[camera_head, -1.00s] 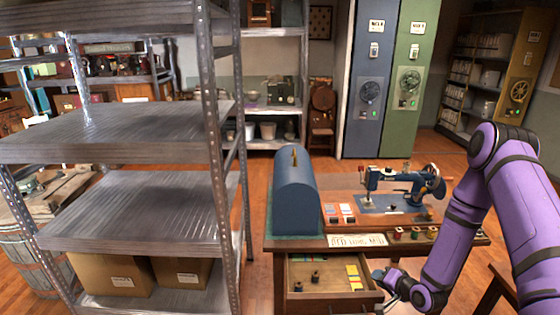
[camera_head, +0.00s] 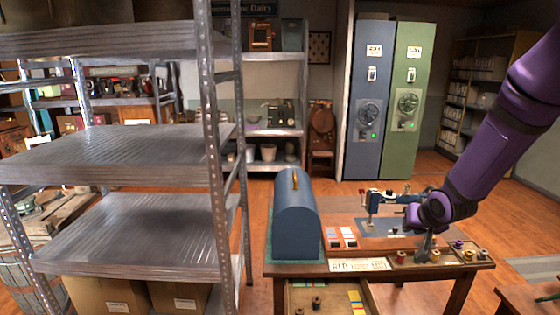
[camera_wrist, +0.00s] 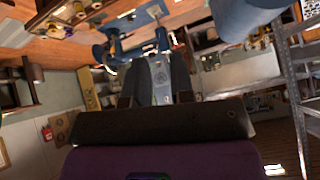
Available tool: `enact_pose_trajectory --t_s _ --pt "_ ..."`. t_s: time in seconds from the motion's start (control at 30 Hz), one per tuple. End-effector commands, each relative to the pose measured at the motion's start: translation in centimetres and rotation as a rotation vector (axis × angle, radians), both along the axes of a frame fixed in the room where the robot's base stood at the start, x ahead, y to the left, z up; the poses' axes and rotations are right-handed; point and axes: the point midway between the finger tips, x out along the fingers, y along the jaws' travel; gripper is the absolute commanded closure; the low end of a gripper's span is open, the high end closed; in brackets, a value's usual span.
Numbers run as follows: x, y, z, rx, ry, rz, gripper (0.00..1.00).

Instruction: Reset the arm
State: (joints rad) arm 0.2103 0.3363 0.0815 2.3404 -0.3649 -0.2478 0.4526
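My gripper (camera_head: 425,247) hangs over the front right of the sewing table (camera_head: 400,268), with my purple arm coming down from the upper right. In the wrist view my gripper (camera_wrist: 156,85) shows two dark fingers spread apart, with nothing seen between them. The head view shows the fingers small, near the row of thread spools (camera_head: 457,246); I cannot tell whether they touch anything. The drawer (camera_head: 328,300) under the table is open, with spools and coloured cards inside.
A blue domed case (camera_head: 295,220) and a blue sewing machine (camera_head: 385,205) stand on the table. A metal shelf unit (camera_head: 130,160) fills the left. Blue (camera_head: 372,100) and green (camera_head: 405,100) cabinets stand behind. Open wooden floor (camera_head: 440,165) lies between.

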Motion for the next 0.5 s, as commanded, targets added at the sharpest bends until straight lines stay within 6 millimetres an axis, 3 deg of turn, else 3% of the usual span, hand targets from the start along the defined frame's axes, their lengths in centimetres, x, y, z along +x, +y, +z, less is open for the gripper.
enact_pose_trajectory --t_s 0.03,0.2,0.5 --pt "-0.7 0.1 1.8 -0.020 0.000 0.000 0.78" --pt "-3.5 0.4 6.5 -0.083 0.030 0.000 0.78" --pt "-10.0 1.4 13.6 -0.151 0.087 0.005 0.78"
